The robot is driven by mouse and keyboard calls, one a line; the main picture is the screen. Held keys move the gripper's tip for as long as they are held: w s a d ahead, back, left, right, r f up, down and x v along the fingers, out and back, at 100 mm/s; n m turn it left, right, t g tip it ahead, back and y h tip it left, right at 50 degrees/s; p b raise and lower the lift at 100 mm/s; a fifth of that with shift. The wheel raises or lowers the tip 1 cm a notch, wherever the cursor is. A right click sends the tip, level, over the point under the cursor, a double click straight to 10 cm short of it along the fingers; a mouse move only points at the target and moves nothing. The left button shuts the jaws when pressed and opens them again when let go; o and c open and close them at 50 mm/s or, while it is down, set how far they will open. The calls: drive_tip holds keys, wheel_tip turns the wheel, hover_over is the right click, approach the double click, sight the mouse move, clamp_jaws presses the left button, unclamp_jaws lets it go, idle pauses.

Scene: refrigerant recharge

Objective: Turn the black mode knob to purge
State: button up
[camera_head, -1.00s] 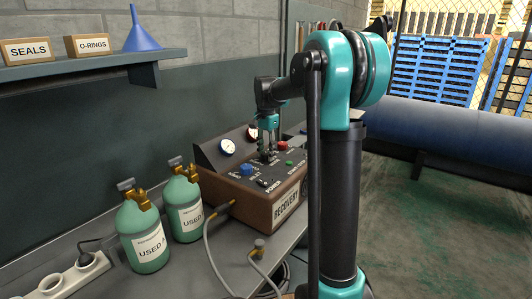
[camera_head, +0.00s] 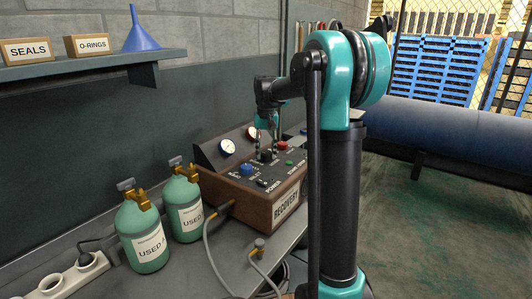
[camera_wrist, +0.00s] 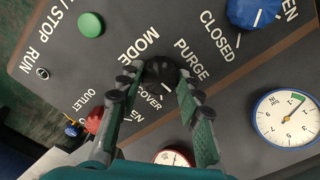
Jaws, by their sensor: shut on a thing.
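The black mode knob (camera_wrist: 160,72) is on the dark top panel of the recovery machine (camera_head: 287,209), with the PURGE label (camera_wrist: 191,60) to its right in the wrist view. A partly covered RECOVER label lies below it. My gripper (camera_wrist: 156,80) is over the knob, its two fingers on either side and shut on it. In the head view my gripper (camera_head: 266,153) points down at the panel. The fingers hide part of the knob's surroundings, and I cannot read its pointer clearly.
Near the knob are a blue knob (camera_wrist: 254,10), a green button (camera_wrist: 91,25), a red knob (camera_wrist: 94,121) and two gauges (camera_head: 227,146). A shelf (camera_head: 85,66) hangs on the wall.

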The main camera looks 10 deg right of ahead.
sight(266, 154)
drive_tip(key=n, duration=0.3)
drive_tip(key=shift+n, duration=2.2)
drive_tip(key=o, duration=1.2)
drive_tip(key=shift+c, duration=0.2)
drive_tip(key=shift+r, duration=0.15)
wheel_tip(266, 154, up, 12)
drive_tip(key=shift+s, duration=0.1)
